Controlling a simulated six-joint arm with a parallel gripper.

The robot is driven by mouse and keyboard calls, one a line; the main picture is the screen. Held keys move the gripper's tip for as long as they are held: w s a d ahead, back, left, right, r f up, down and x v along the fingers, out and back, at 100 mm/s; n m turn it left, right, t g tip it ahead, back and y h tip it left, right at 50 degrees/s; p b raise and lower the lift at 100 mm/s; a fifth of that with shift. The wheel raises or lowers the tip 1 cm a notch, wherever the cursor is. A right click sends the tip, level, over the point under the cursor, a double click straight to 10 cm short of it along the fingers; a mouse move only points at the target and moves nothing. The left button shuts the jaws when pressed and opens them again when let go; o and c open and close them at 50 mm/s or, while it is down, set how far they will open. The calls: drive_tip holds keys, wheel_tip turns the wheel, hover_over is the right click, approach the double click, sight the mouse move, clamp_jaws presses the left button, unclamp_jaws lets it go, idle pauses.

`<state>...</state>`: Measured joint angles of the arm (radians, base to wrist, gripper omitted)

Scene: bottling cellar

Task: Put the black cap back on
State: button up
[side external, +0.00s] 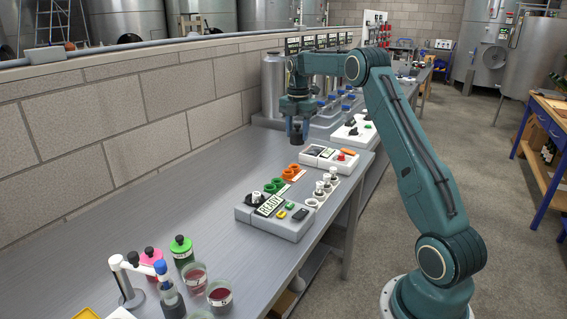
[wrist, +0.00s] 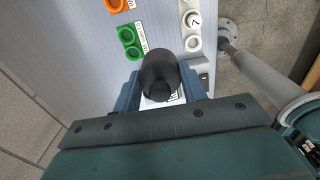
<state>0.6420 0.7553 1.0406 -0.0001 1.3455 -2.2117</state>
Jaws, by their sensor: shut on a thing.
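My gripper (side external: 297,138) hangs above the steel bench, behind the grey "READY" unit in the side view. In the wrist view its blue fingers (wrist: 160,88) are closed on a dark, rounded black piece, which looks like the black cap (wrist: 160,68). A pink-topped bottle (side external: 151,256) with a black top and a green-topped bottle (side external: 181,250) stand at the front left. I cannot tell which vessel the cap belongs to.
The grey "READY" unit (side external: 290,230) has a black knob and coloured buttons. Beakers of red liquid (side external: 219,295) stand at the front. The bench's left middle is clear.

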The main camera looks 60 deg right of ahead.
hover_over(254, 193)
wheel_tip(254, 193, down, 8)
drive_tip(key=shift+r, duration=0.25)
drive_tip(key=shift+f, duration=0.2)
drive_tip(key=shift+f, duration=1.3)
drive_tip(key=shift+f, duration=1.1)
idle(1.0)
drive_tip(key=shift+o, duration=0.2)
drive_tip(key=shift+s+f, duration=0.2)
drive_tip(key=shift+f, duration=0.4)
idle(0.3)
drive_tip(key=shift+f, duration=0.15)
drive_tip(key=shift+c, duration=0.8)
drive_tip(key=shift+w+f, duration=0.3)
drive_tip(key=shift+f, duration=0.1)
idle(0.6)
